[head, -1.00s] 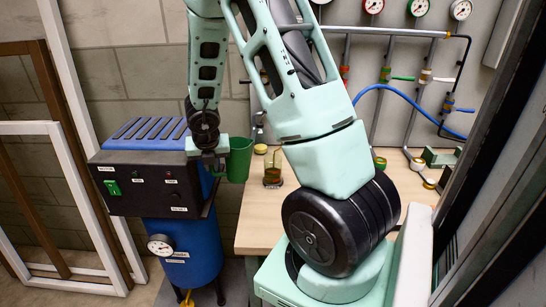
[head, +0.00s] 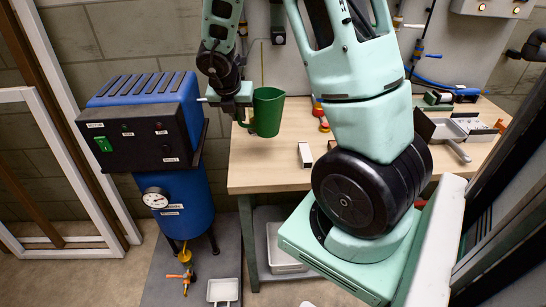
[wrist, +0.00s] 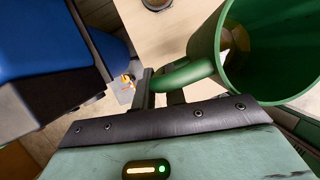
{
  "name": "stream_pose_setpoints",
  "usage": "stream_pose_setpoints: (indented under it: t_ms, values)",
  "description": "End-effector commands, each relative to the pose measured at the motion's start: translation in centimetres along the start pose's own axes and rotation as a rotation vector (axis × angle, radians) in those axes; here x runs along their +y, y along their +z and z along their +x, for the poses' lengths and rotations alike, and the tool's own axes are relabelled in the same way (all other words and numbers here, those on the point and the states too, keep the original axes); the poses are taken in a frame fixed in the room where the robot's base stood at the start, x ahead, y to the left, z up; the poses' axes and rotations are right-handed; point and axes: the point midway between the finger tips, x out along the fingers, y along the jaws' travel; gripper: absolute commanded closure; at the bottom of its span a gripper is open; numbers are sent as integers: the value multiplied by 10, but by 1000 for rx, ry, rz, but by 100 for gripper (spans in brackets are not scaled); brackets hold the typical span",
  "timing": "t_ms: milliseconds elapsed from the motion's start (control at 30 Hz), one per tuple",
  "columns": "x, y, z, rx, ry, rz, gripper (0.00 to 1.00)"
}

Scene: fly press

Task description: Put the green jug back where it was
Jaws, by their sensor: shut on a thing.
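The green jug (head: 267,112) hangs in the air over the back left part of the wooden workbench, roughly upright in the head view. My gripper (head: 240,104) is at its left side. In the wrist view my gripper (wrist: 160,90) is shut on the jug's handle, and the wide open mouth of the jug (wrist: 285,60) faces the camera at the upper right. Something brownish shows inside the mouth; I cannot tell what it is. The gap between jug and bench top is hard to judge.
A blue machine (head: 185,200) with a black control panel and gauge stands left of the workbench (head: 265,178). A small pale block (head: 305,155) lies on the bench. Grey metal parts (head: 455,130) are at its right. A white tray (head: 224,290) is on the floor.

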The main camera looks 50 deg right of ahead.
Motion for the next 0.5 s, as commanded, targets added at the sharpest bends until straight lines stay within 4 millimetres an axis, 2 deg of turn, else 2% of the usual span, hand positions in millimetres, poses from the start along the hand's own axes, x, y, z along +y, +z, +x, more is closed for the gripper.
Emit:
stream_pose_setpoints:
  t_ms: [200,500]
  values:
    - [2,-18,38,3,-5,-5,100]
    - [3,-29,66,2,-4,-4,100]
